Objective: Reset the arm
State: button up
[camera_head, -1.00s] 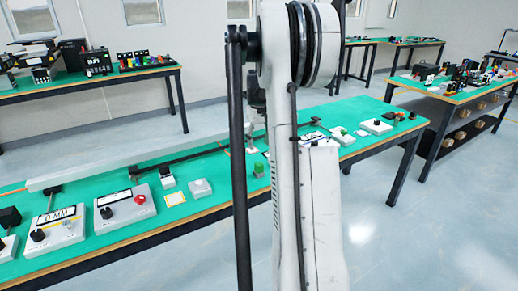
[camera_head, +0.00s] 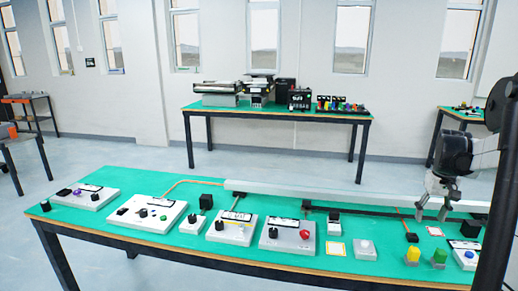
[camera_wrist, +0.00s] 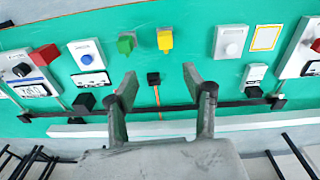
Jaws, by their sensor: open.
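My gripper (camera_head: 432,212) hangs pointing down over the right part of the long green-topped table (camera_head: 350,258), at the end of my arm at the right edge of the head view. In the wrist view my gripper (camera_wrist: 160,76) is open, its two fingers well apart with nothing between them. A small black box (camera_wrist: 153,79) on the table shows in the gap below the fingers. The gripper appears above the table and apart from the things on it.
A yellow block (camera_head: 413,254) and a green block (camera_head: 439,257) stand near the table's front edge. Control boxes line the table, including one with a red button (camera_head: 304,234) and one with a blue button (camera_wrist: 87,54). A pale rail (camera_head: 330,193) runs along the back. A second table (camera_head: 280,113) stands behind.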

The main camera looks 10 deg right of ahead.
jog(key=s+a+r+n+t+h, duration=0.1)
jog(key=a+r, duration=0.3)
jog(key=a, duration=1)
jog(key=a+r+n+t, duration=0.15)
jog(key=a+r, duration=0.25)
jog(key=a, duration=0.9)
jog(key=s+a+f+n+t, duration=0.1)
jog(key=s+a+f+t, duration=0.1)
jog(key=s+a, duration=0.4)
jog(key=s+a+f+n+t+y, duration=0.1)
jog(key=s+a, duration=0.6)
jog(key=a, duration=0.7)
jog(key=shift+s+a+f+t+y+p, duration=0.25)
jog(key=shift+a+f+t+y+p, duration=0.1)
jog(key=shift+f+t+p, duration=0.1)
